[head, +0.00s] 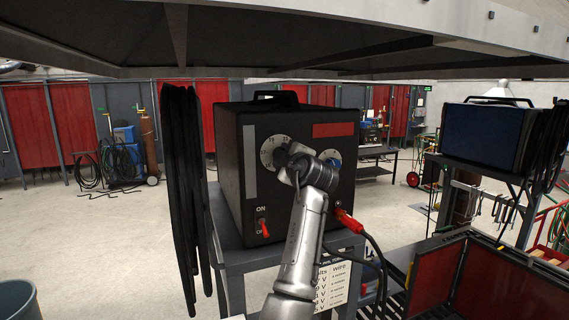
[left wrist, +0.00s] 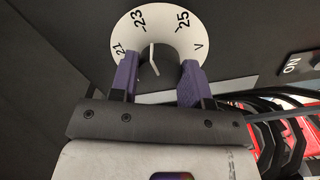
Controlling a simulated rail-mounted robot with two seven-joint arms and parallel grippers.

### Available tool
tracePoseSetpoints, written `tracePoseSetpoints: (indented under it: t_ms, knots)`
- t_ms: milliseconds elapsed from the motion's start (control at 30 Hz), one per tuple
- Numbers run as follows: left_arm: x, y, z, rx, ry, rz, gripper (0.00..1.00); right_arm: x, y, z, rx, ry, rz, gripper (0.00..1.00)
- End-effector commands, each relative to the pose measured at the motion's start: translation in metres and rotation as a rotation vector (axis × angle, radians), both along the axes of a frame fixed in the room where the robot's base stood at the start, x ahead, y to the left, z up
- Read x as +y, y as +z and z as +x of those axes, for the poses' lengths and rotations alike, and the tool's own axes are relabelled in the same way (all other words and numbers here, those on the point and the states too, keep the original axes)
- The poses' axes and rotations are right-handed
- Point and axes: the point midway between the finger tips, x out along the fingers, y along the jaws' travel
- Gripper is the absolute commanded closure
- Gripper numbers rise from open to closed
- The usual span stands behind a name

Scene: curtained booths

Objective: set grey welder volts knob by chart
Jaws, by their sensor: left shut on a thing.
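The welder (head: 235,165), a dark box with a black handle, stands on a grey cart. In the left wrist view its volts dial (left wrist: 133,25) is white with 21, 23, 25 and V readable. The dial also shows in the head view (head: 267,150), partly hidden by my gripper. My left gripper (left wrist: 157,78) has its purple fingers shut on the dark knob (left wrist: 154,62), whose white pointer line points between 23 and 25. In the head view the gripper (head: 290,157) covers the knob. The chart (head: 335,287), headed volts and wire, is partly hidden by my arm.
A red ON/OFF switch (head: 264,228) and a red cable plug (head: 347,219) are lower on the panel. Black cables (head: 181,180) hang at left. A blue-fronted machine (head: 480,135) stands at right.

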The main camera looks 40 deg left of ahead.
Motion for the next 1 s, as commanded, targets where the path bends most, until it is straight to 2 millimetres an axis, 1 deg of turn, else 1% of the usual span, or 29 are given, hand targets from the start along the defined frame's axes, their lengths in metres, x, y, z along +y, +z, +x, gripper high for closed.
tracePoseSetpoints:
  t_ms: [200,700,1000]
  knots:
    - [0.0,0.0,0.0,-0.175,0.0,-0.103,0.81,0.0,-0.006,0.0,0.0,0.0,0.0,0.57]
    - [0.0,0.002,0.0,-0.576,-0.001,-0.341,0.81,-0.003,-0.012,0.0,0.0,0.007,-0.011,0.57]
    - [0.0,0.002,0.0,-0.762,-0.001,-0.452,0.81,-0.003,-0.013,0.0,0.0,0.005,-0.009,0.57]
